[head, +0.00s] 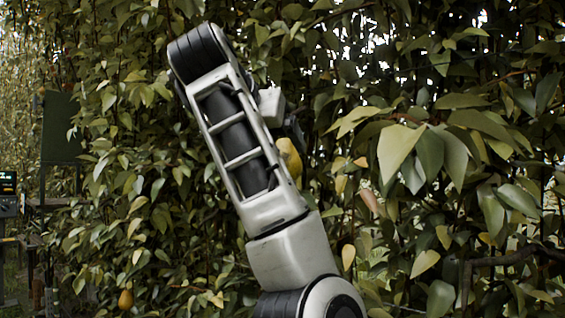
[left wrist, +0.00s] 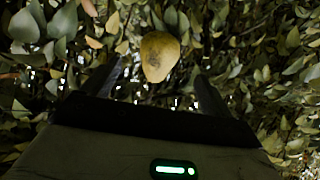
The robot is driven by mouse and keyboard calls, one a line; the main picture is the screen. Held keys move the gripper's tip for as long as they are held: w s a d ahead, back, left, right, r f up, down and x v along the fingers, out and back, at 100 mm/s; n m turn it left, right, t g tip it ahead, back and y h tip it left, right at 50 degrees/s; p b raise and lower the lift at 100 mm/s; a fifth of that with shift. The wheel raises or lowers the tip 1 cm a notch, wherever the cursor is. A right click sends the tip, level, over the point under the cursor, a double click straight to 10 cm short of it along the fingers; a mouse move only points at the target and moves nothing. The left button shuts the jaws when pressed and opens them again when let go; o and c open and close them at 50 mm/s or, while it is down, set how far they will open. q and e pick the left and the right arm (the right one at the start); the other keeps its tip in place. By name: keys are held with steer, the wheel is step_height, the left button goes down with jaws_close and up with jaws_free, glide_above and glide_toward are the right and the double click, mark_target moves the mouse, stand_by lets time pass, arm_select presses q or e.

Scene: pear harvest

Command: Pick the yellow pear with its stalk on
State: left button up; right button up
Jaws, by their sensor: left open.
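The yellow pear (left wrist: 160,58) hangs among leaves in the left wrist view, with brownish-grey marks on its skin. Its stalk cannot be made out. My left gripper (left wrist: 158,90) is open, one dark finger on each side of the picture below the pear. The pear shows in the gap between the fingers, and I see no finger touching it. In the head view a yellow pear (head: 290,157) shows partly behind my arm, whose links hide most of the left gripper. My right gripper is in neither view.
Dense leafy branches fill most of the head view. Another yellowish pear (head: 125,299) hangs low at the left. Large leaves (head: 398,148) stand to the right of my arm. A dark green panel (head: 60,128) and a small lit display (head: 8,184) are at the far left.

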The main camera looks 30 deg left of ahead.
mark_target(290, 156)
arm_select(q)
steer(key=x, duration=0.9)
steer(key=shift+d+p, duration=0.1)
steer(key=shift+p, duration=0.25)
steer(key=c, duration=1.2)
steer(key=shift+s+r+p, duration=0.1)
steer(key=shift+r+p, duration=0.15)
steer(key=shift+p, duration=0.2)
steer(key=shift+s+d+g+h+p, duration=0.25)
steer(key=shift+s+g+h+p, duration=0.25)
steer(key=shift+p, duration=0.4)
